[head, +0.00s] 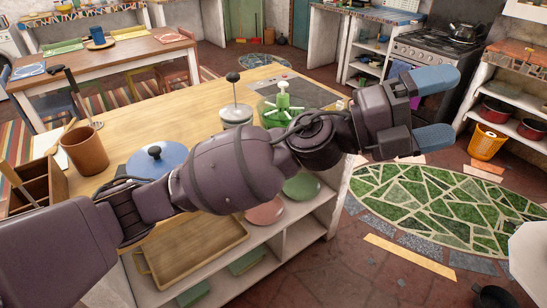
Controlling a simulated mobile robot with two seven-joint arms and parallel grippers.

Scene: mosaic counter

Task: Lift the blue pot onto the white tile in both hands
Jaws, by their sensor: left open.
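The blue pot (150,163) stands on the wooden counter, its blue lid with a dark knob showing. My left arm crosses in front and hides its lower front part. A flat white piece (47,143) lies at the counter's left, partly behind a brown cup; I cannot tell if it is the white tile. My left gripper (433,108) is open and empty, its blue fingertips apart, out past the counter's right end over the floor and far from the pot. My right gripper does not show.
A brown cup (84,150) and a wooden box (38,188) stand left of the pot. A French press (235,113) and a green rack (283,108) stand to its right, near a dark hob (300,93). Shelves below hold a wooden tray (190,262) and plates.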

